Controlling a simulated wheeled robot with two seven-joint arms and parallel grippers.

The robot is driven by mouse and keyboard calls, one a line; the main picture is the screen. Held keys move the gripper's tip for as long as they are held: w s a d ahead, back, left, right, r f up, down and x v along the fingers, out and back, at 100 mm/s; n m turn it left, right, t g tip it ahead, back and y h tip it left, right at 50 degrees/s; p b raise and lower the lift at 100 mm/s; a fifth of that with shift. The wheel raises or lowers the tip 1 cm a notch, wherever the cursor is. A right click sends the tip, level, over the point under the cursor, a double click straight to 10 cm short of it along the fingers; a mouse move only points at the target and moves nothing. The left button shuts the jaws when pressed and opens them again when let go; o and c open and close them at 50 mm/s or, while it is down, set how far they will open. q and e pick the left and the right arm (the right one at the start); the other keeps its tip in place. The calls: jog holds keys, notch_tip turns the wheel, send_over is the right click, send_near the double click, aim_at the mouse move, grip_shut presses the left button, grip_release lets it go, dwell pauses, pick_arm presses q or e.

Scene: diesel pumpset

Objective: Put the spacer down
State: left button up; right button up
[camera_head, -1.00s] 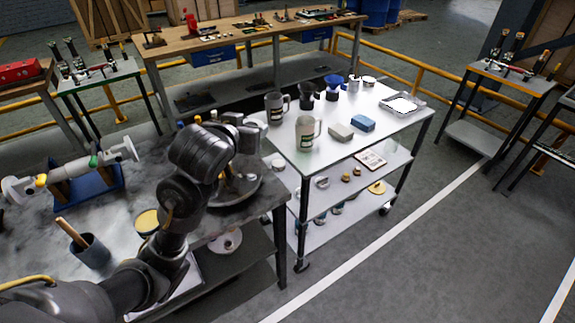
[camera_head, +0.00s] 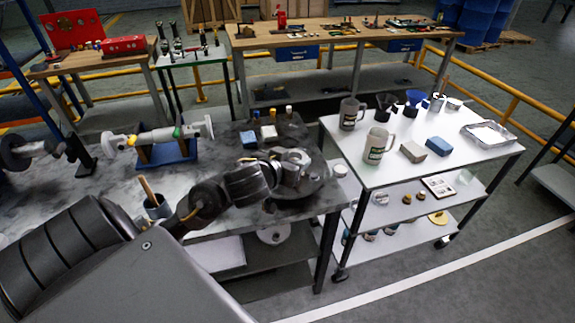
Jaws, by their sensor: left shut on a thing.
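My left gripper (camera_head: 302,170) reaches in from the lower left, low over a dark round tray (camera_head: 318,190) at the right end of the grey workbench. It is shut on the spacer, which is small and mostly hidden by the fingers and wrist. I cannot tell whether the spacer touches the tray. My right gripper is not in view.
Small bottles and a blue-white block (camera_head: 248,138) stand behind the tray. A pipe assembly on a blue stand (camera_head: 172,153) and a cup with a wooden handle (camera_head: 157,207) are left. A white trolley (camera_head: 400,175) with jugs stands close right.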

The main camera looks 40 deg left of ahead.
pick_arm(q)
jog(key=shift+s+a+f, duration=0.15)
jog(key=shift+s, duration=0.05)
jog(key=w+a+f+b, duration=0.1)
jog(key=w+a+f, duration=0.3)
jog(key=w+a+f+b, duration=0.1)
jog(key=w+a+f, duration=0.3)
jog(key=w+a, duration=0.1)
jog(key=shift+w+f, duration=0.2)
jog(key=shift+f, duration=0.2)
jog(key=shift+w+a+f, duration=0.2)
jog(key=shift+f, duration=0.1)
jog(key=shift+w+a+f+b, duration=0.15)
jog(key=shift+f+b, duration=0.2)
jog(key=shift+f, duration=1.45)
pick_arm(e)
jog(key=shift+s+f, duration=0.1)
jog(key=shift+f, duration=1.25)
pick_arm(q)
jog(key=shift+f, duration=0.1)
jog(key=o, duration=1.1)
jog(key=shift+c, duration=0.2)
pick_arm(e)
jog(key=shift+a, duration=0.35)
